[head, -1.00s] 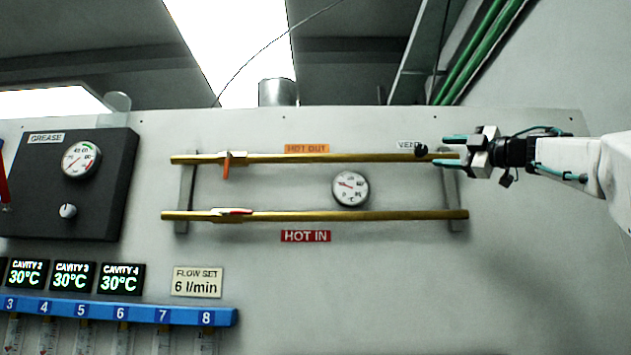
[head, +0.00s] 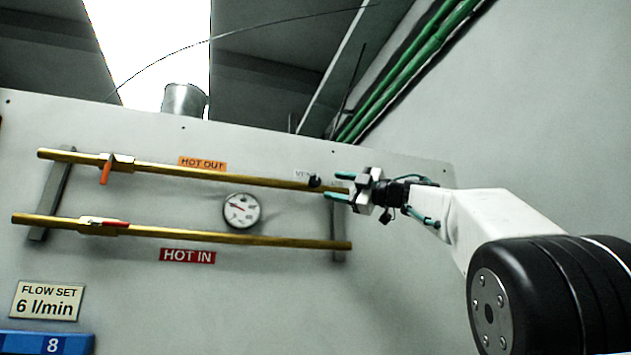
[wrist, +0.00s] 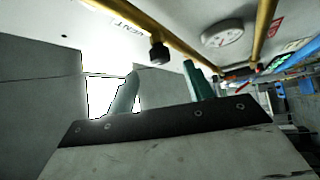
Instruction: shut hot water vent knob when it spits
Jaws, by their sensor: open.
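The black vent knob (head: 315,181) sits on the upper brass pipe (head: 220,176), near its right end and by the VENT label. It also shows in the wrist view (wrist: 158,52), hanging from the pipe beyond my fingers. My gripper (head: 337,186) is open, just right of the knob in the head view, with its teal fingers pointing toward it. In the wrist view the two fingers (wrist: 160,88) stand apart with nothing between them; the knob lies beyond them and looks clear of both. I see no water or spray at the knob.
The lower brass pipe (head: 180,229) is marked HOT IN. An orange-handled valve (head: 106,168) is on the upper pipe and a red-handled one (head: 103,222) on the lower. A round gauge (head: 241,211) sits between the pipes. The wall to the right is bare.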

